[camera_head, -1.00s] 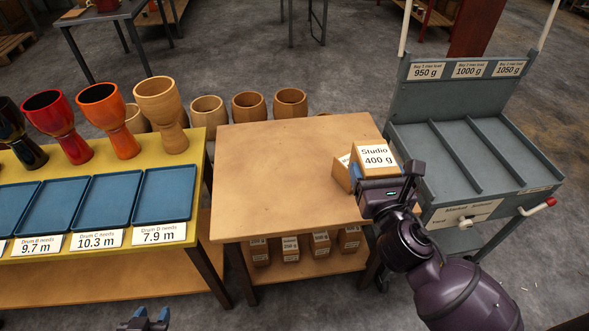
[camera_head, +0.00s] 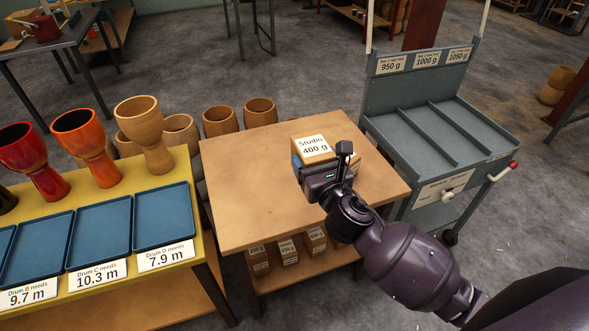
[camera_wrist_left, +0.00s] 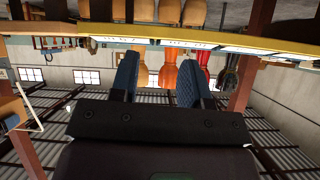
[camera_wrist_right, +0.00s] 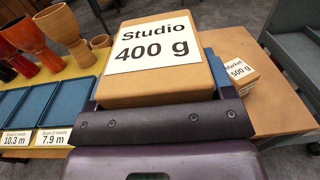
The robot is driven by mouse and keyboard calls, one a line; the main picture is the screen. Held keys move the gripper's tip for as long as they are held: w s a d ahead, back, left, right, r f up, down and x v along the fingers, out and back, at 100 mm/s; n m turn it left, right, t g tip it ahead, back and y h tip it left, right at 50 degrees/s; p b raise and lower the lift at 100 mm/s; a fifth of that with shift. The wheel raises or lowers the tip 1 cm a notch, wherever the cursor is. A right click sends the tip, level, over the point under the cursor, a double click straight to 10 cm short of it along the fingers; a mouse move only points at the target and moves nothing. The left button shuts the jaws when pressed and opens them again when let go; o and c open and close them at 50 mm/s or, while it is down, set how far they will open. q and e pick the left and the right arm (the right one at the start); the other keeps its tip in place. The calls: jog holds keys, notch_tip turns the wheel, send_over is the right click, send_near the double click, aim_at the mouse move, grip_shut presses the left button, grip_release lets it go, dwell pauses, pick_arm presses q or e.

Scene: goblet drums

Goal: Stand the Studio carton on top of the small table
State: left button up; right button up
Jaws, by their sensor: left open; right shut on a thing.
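The Studio carton (camera_head: 313,147) is a tan box with a white "Studio 400 g" label on its upward face. It also fills the top of the right wrist view (camera_wrist_right: 150,85). My right gripper (camera_head: 318,172) is shut on it, over the right half of the small table (camera_head: 245,190), which has a light wooden top. I cannot tell whether the carton's underside touches the top. My left gripper (camera_wrist_left: 160,82) is open and empty in the left wrist view, and out of the head view.
A Market 500 g carton (camera_wrist_right: 236,70) is on the small table just right of the Studio carton. Several cartons (camera_head: 288,250) stand on the shelf below. A grey trolley (camera_head: 440,130) stands at right, a yellow table (camera_head: 180,170) with blue trays at left. The tabletop's left half is clear.

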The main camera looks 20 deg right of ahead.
jog(key=w+b, duration=0.2)
jog(key=w, duration=1.2)
jog(key=f+b, duration=0.2)
jog(key=f, duration=0.3)
jog(key=f+b, duration=0.2)
jog(key=f, duration=0.3)
jog(key=a+f+b, duration=0.1)
jog(key=f+b, duration=0.1)
jog(key=f, duration=0.4)
jog(key=shift+w+f, duration=0.1)
jog(key=shift+w, duration=0.3)
notch_tip(320, 180, down, 4)
jog(key=b, duration=0.2)
jog(key=shift+f+b, duration=0.2)
jog(key=shift+b, duration=0.15)
jog(key=shift+r, duration=0.3)
jog(key=shift+f, duration=0.25)
jog(key=o, duration=1.2)
pick_arm(q)
notch_tip(320, 180, down, 10)
jog(key=g, duration=0.1)
jog(key=shift+w+r, duration=0.2)
jog(key=shift+r, duration=0.05)
